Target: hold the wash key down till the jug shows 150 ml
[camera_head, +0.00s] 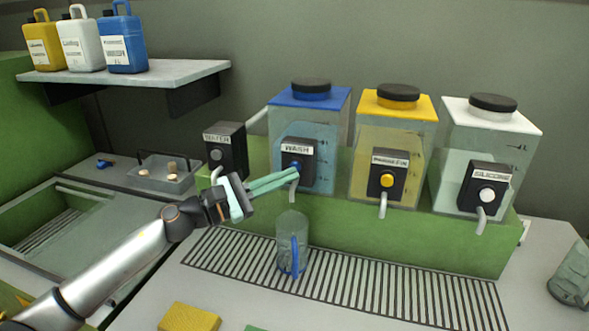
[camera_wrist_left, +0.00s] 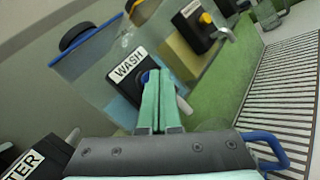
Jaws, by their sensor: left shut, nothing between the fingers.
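The wash dispenser is a clear tank (camera_head: 309,113) with a blue lid and a black box labelled WASH (camera_head: 298,149). Its blue wash key (camera_wrist_left: 146,76) is mostly hidden behind my fingertips. My left gripper (camera_head: 296,172) is shut and empty, its green fingertips at the key; in the left wrist view the tips (camera_wrist_left: 153,74) overlap it. Whether the key is pressed in cannot be told. The clear jug (camera_head: 291,226) with a blue handle stands upright on the drain grid below the wash spout. Its liquid level cannot be read. My right gripper is not in view.
A yellow-lidded tank (camera_head: 394,125) and a white-lidded SILICONE tank (camera_head: 490,135) stand to the right. A black WATER box (camera_head: 232,143) is left of WASH. Another clear vessel (camera_head: 570,275) is at far right. A yellow sponge (camera_head: 189,317) lies in front. The drain grid (camera_head: 400,293) is clear on its right.

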